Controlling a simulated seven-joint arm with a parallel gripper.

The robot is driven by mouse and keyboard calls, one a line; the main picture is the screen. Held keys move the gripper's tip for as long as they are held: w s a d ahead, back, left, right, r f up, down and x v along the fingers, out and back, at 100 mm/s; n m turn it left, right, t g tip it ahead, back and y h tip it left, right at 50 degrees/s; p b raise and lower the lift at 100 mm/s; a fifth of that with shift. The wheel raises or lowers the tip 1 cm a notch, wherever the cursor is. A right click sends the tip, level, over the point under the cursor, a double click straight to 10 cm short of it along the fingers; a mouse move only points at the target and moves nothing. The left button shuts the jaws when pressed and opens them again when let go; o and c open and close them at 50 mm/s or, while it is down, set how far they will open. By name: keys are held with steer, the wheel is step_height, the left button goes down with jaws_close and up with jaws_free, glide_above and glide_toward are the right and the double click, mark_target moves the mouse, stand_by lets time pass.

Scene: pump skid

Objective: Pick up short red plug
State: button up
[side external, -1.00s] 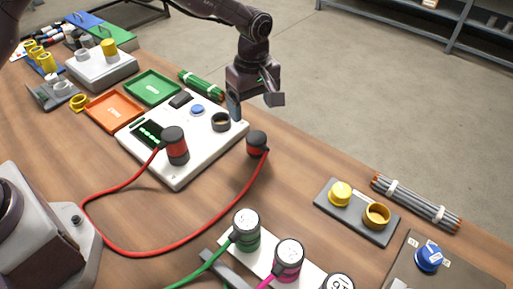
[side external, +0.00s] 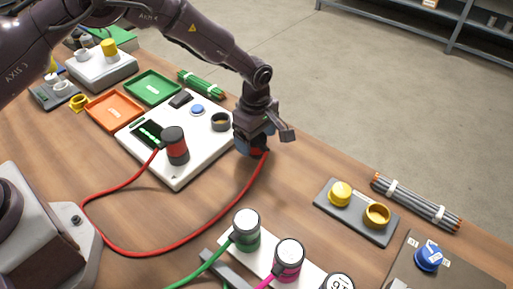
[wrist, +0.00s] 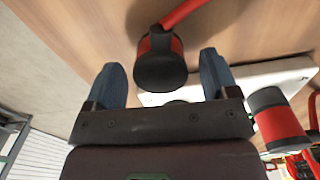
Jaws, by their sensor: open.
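The short red plug, black-capped with a red band, stands on the wooden table just right of the white panel box. In the wrist view the short red plug (wrist: 158,68) sits between the two blue fingers of my gripper (wrist: 163,82), with gaps at both sides. In the side view my gripper (side external: 252,145) is down over it and hides most of it. My gripper is open. A red cable (side external: 225,214) runs from the plug to a taller red plug (side external: 174,146) standing on the white panel box (side external: 178,180).
A socket ring (side external: 221,121) and blue button (side external: 197,109) are on the white box. A grey plate (side external: 355,228) with yellow parts lies to the right. Green and pink plugs stand in front. Orange (side external: 93,123) and green (side external: 172,92) trays lie behind the box. Bare table lies between.

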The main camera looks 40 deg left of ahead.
steer(key=shift+f, duration=1.45)
steer(key=c, duration=1.1)
steer(key=shift+r, duration=0.1)
steer(key=shift+r, duration=0.45)
steer(key=r, duration=0.2)
steer(key=shift+s+r, duration=0.25)
steer(key=shift+r, duration=0.15)
steer(key=s+a+r, duration=0.3)
steer(key=s+r, duration=0.6)
steer(key=s, duration=0.4)
steer(key=shift+a, duration=0.4)
steer(key=shift+r, duration=0.1)
